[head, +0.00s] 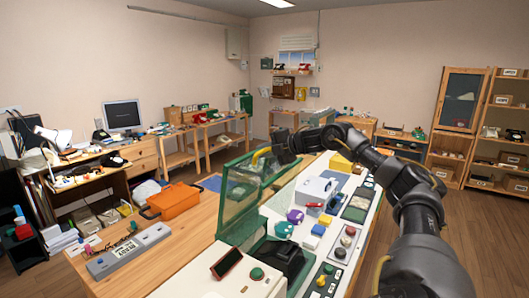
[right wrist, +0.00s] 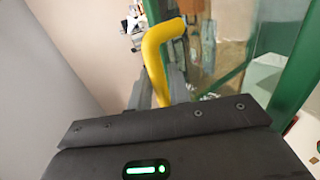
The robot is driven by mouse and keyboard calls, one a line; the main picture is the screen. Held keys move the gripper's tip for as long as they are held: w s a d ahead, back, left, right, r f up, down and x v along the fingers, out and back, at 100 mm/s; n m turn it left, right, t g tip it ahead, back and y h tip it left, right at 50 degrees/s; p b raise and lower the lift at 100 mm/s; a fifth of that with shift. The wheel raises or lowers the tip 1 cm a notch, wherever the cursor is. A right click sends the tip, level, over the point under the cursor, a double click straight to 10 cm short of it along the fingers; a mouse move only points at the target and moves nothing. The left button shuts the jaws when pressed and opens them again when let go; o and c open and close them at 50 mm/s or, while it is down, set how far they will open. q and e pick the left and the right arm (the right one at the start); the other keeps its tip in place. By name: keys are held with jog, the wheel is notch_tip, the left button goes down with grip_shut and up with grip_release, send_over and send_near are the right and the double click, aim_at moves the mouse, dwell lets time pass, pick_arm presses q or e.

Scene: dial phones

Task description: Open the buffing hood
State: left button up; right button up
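The buffing hood (head: 238,205) is a green-framed, see-through cover at the left side of the white workbench. Its clear panel stands up steeply in the head view, and its green frame (right wrist: 292,65) is at the right of the right wrist view. A bent yellow handle (head: 258,156) is at its upper edge; it also shows in the right wrist view (right wrist: 152,65). My right gripper (head: 273,152) is at this handle, its grey fingers on either side of the yellow bar, seemingly shut on it. The fingertips are partly hidden. My left gripper is out of view.
The white workbench (head: 190,275) holds several coloured phone parts, a grey box (head: 315,191) and button panels right of the hood. An orange toolbox (head: 173,200) and a grey tray (head: 130,250) sit on the wooden table to the left. Open floor lies at the far right.

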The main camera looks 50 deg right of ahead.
aim_at(276, 165)
jog(key=shift+s, duration=0.15)
jog(key=b+v, duration=0.1)
jog(key=b, duration=0.1)
jog(key=b+v, duration=0.1)
jog(key=v, duration=0.1)
jog(key=b+v, duration=0.1)
jog(key=b, duration=0.1)
jog(key=shift+s+d+f+b, duration=0.15)
jog(key=shift+s+f+b, duration=0.15)
jog(key=b+v, duration=0.3)
jog(key=v, duration=0.3)
jog(key=shift+r+b, duration=0.3)
jog(key=shift+r, duration=0.15)
